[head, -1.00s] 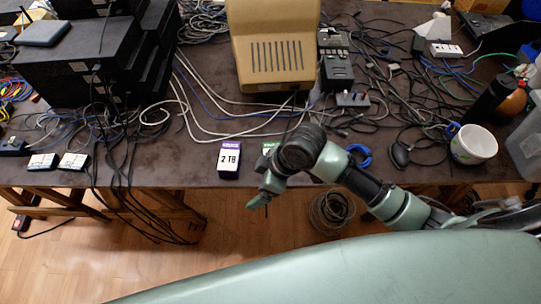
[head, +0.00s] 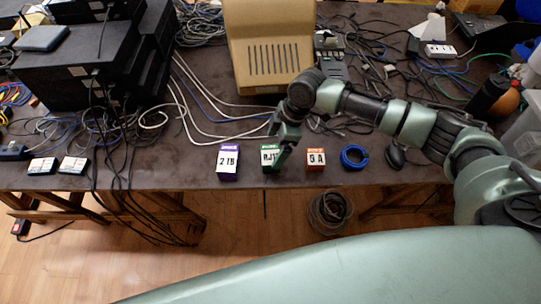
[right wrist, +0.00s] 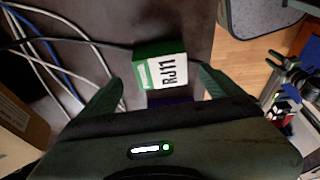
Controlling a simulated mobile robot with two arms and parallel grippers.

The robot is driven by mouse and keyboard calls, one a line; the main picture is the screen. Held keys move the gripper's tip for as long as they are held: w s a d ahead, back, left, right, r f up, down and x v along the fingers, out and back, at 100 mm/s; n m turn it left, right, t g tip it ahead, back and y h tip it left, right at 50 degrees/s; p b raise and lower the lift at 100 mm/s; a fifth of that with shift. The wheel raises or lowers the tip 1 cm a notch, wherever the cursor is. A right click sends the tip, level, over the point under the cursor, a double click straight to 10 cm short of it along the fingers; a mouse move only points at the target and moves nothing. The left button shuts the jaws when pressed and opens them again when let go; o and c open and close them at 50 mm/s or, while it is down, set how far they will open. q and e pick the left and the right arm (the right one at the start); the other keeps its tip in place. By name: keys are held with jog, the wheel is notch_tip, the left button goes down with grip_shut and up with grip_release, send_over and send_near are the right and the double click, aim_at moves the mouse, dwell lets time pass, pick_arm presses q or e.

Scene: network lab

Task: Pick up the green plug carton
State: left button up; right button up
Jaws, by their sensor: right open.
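The green plug carton (head: 267,157) is a small green and white box marked RJ11. It stands near the table's front edge, between a purple carton (head: 228,162) marked 2 TB and an orange carton (head: 315,159) marked 5 A. My right gripper (head: 281,145) is at the green carton and hides part of it. In the right wrist view, the green carton (right wrist: 160,64) shows ahead between the fingertips of my open right gripper (right wrist: 161,78), with gaps at both sides. A purple patch shows below it. My left gripper is not in view.
A blue ring (head: 354,156) lies right of the orange carton. A beige box (head: 268,52) stands behind, with cables (head: 200,100) across the table. Black boxes (head: 85,65) stack at the left. The table's front edge is close to the cartons.

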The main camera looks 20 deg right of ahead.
aim_at(271, 154)
jog(key=shift+x, duration=1.75)
jog(key=shift+s, duration=0.1)
jog(key=c, duration=1.6)
jog(key=shift+o, duration=0.2)
